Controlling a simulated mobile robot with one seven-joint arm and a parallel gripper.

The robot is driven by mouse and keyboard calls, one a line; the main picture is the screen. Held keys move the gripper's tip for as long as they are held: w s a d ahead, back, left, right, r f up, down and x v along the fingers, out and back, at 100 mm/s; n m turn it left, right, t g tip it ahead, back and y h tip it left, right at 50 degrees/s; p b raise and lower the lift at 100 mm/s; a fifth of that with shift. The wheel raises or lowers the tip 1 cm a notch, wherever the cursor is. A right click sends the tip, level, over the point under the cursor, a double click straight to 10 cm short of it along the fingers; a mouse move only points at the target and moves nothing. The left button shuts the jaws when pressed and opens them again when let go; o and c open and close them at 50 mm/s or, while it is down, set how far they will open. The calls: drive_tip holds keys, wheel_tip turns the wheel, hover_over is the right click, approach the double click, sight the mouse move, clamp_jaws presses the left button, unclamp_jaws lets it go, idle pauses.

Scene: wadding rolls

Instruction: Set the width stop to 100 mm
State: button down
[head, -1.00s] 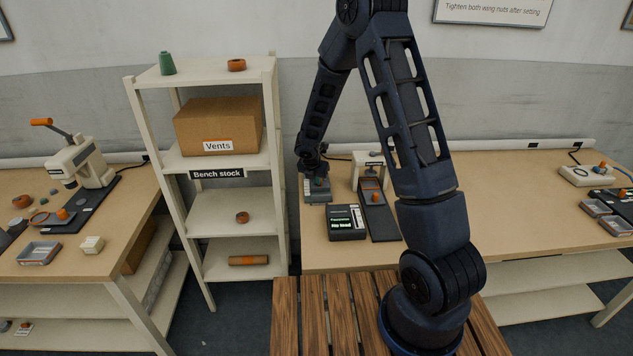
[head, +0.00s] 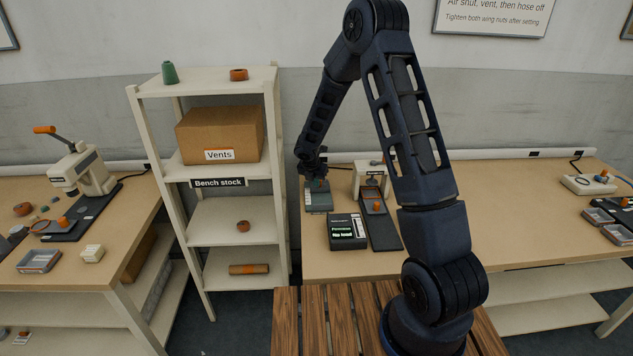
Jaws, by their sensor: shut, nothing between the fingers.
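No width stop or millimetre scale can be made out at this size. My gripper (head: 315,177) is shut and empty, low over a small grey-green device (head: 318,198) at the left end of the middle bench.
A shelf rack (head: 230,241) labelled "Bench stock" stands left of the gripper, with a "Vents" carton (head: 219,134). The left bench holds a lever press (head: 82,170) and trays. A pale control box (head: 588,184) sits far right. The bench's middle right (head: 500,210) is clear.

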drive_tip(key=s+a, duration=0.1)
drive_tip(key=s+r, duration=0.1)
drive_tip(key=s, duration=0.1)
drive_tip(key=shift+a, duration=0.35)
drive_tip(key=v, duration=0.9)
drive_tip(key=s+d+r+m, duration=0.6)
drive_tip(key=d+r+m, duration=0.2)
drive_tip(key=d+r, duration=0.15)
drive_tip(key=s+d+r+m, duration=0.7)
drive_tip(key=d+r, duration=0.1)
drive_tip(key=r, duration=0.2)
drive_tip(key=s+d+r+m+y, duration=0.1)
drive_tip(key=s+d+r+m, duration=0.2)
drive_tip(key=s+m, duration=0.4)
drive_tip(key=s+d+r+m+y, duration=0.1)
drive_tip(key=s+d+r+m, duration=0.2)
drive_tip(key=s+m, duration=0.5)
drive_tip(key=s+d, duration=0.1)
drive_tip(key=s, duration=0.5)
drive_tip(key=shift+r+m+t, duration=0.2)
drive_tip(key=shift+m+t, duration=0.1)
